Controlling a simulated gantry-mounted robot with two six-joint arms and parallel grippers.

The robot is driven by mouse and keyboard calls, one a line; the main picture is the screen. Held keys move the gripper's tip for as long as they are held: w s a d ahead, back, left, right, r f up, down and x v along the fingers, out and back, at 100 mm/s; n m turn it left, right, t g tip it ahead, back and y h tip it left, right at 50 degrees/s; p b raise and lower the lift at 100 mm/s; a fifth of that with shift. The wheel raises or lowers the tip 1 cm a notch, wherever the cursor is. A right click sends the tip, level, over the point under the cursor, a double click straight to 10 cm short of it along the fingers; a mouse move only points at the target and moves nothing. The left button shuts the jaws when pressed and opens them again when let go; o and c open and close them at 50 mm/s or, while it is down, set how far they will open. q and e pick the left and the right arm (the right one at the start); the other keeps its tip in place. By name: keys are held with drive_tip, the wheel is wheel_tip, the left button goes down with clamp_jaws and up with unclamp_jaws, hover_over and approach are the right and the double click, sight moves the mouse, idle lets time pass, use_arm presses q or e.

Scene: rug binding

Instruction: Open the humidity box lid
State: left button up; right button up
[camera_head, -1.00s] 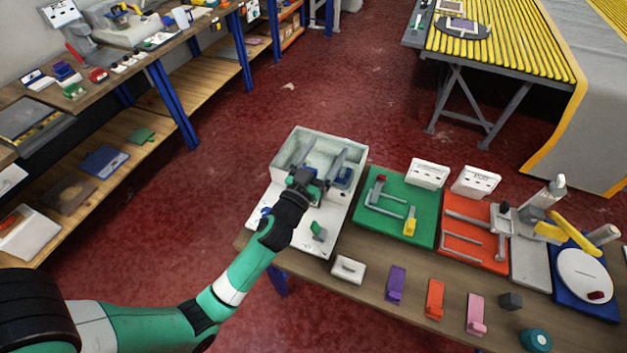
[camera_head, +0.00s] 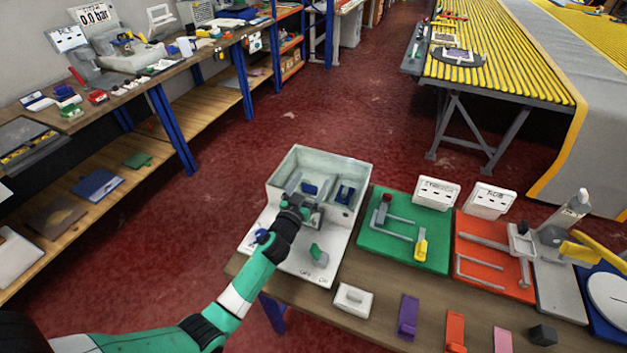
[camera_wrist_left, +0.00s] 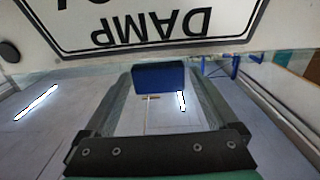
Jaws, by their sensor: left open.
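The humidity box (camera_head: 353,167) is a pale box with see-through-looking walls on a white base at the near left of the bench. I cannot tell whether a clear lid lies over its top. Two dark blue items show inside, one at the left (camera_head: 310,188) and one at the right (camera_head: 345,193). My left gripper (camera_head: 312,212) is open at the box's near side, hiding part of its front. In the left wrist view, its two grey fingers (camera_wrist_left: 160,78) stand apart, with a blue block seen between them. A white panel marked DAMP (camera_wrist_left: 150,27) fills the top there. My right gripper is out of view.
A green lever (camera_head: 318,256) and a blue knob (camera_head: 262,237) sit on the white base before the box. Right of it are a green board (camera_head: 402,250), an orange board (camera_head: 480,278) and two white labelled blocks. Small coloured blocks line the bench front.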

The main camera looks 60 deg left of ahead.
use_arm(q)
drive_tip(key=shift+x, duration=1.05)
clamp_jaws()
